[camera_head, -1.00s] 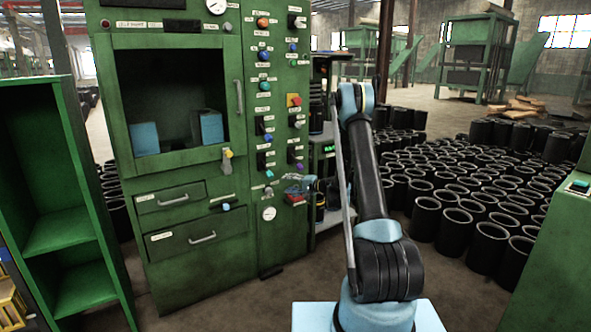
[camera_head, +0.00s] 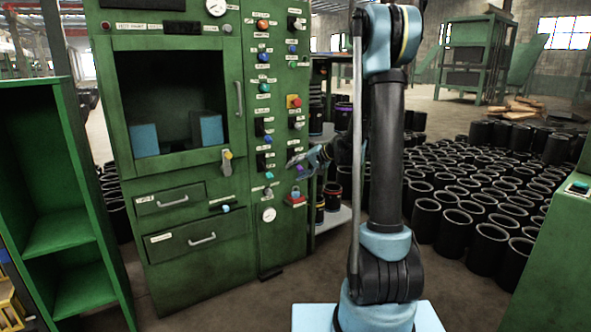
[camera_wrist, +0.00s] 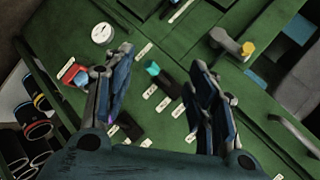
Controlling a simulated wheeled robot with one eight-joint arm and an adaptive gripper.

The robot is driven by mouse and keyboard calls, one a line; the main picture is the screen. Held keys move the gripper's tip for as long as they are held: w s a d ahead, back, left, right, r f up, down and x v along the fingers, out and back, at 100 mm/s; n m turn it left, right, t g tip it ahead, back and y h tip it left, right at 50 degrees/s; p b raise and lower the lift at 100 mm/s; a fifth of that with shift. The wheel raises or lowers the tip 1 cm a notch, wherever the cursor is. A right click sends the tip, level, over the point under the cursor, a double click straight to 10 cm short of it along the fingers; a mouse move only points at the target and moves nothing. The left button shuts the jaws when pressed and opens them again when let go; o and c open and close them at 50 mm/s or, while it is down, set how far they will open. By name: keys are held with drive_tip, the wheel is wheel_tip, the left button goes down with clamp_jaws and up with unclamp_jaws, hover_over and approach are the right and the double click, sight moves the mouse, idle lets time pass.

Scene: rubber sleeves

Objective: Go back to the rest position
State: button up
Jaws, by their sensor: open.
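My gripper (camera_head: 308,158) is in front of the right-hand control panel of the green cabinet (camera_head: 200,265). In the wrist view my gripper (camera_wrist: 160,100) has its two fingers spread wide apart, with nothing between them but the panel behind. A teal knob (camera_wrist: 152,69) and a red padlock-like part (camera_wrist: 72,73) show on the panel near the left finger. I cannot tell whether the fingers touch the panel. My arm stands upright in the head view and hides part of the shelf behind.
A shelf with black sleeves (camera_head: 333,196) stands right of the cabinet. Many black sleeves (camera_head: 487,245) cover the floor at right. An empty green shelf unit (camera_head: 60,235) is at left. A yellow-tipped handle (camera_head: 227,160) sticks out from the cabinet door.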

drive_tip(key=s+d+f+g+h, duration=0.1)
drive_tip(key=s+d+h, duration=0.2)
drive_tip(key=s, duration=1.1)
drive_tip(key=s+d+f+n+g+h, duration=0.1)
drive_tip(key=s+d+f+h, duration=0.1)
drive_tip(key=s+d, duration=0.7)
drive_tip(key=s+d+f+n+g+h, duration=0.1)
drive_tip(key=s+d+h, duration=0.3)
drive_tip(key=s, duration=1.7)
drive_tip(key=shift+d+f+h, duration=0.3)
drive_tip(key=shift+d+f, duration=0.2)
drive_tip(key=shift+d, duration=0.6)
drive_tip(key=shift+w, duration=0.1)
drive_tip(key=shift+w+f, duration=0.2)
drive_tip(key=shift+w, duration=0.25)
